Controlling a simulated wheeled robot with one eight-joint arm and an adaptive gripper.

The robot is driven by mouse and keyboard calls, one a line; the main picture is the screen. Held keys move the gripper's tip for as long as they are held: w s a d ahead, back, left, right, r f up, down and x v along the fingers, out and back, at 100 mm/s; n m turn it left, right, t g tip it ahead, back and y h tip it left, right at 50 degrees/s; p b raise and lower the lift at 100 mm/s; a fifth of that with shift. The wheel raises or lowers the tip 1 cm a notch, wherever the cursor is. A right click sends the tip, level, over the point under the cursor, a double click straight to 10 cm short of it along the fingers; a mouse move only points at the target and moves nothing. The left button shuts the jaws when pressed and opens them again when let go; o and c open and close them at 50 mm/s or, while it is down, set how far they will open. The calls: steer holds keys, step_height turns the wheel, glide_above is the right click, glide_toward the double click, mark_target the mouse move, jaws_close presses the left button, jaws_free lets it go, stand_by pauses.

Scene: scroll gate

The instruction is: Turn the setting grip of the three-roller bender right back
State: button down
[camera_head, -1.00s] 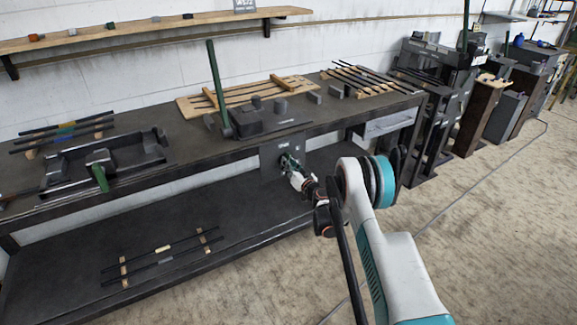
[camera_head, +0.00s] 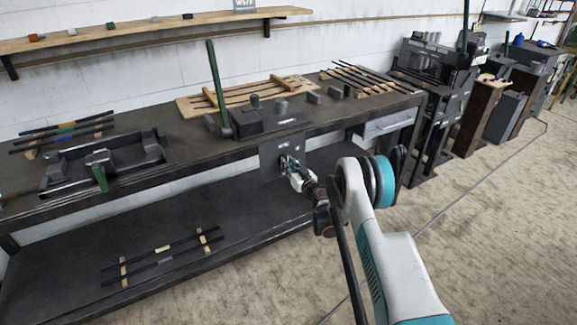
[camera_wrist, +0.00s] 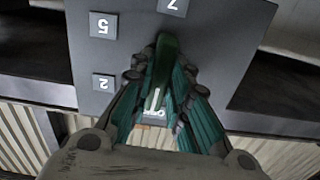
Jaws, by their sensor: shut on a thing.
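The green setting grip (camera_wrist: 166,58) stands in front of a dark grey plate (camera_wrist: 225,40) in the wrist view. The plate carries pale number tags, upside down there: a 5 (camera_wrist: 103,25), a 2 (camera_wrist: 103,82) and a 7 (camera_wrist: 174,6). My gripper (camera_wrist: 161,78) has its two fingers on either side of the grip and is shut on it. In the head view my gripper (camera_head: 289,165) is at the plate (camera_head: 269,158) on the bench's front, below the tall green lever (camera_head: 217,85). There it mostly hides the grip.
The workbench (camera_head: 185,135) carries a dark fixture with a green handle (camera_head: 99,178) at the left and wooden racks of rods. A lower shelf (camera_head: 60,260) holds more rods. A drawer (camera_head: 386,125) is right of the plate. Open floor (camera_head: 490,240) lies at the right.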

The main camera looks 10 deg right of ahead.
steer(key=c, duration=1.5)
jaws_free()
steer(key=v, duration=1.2)
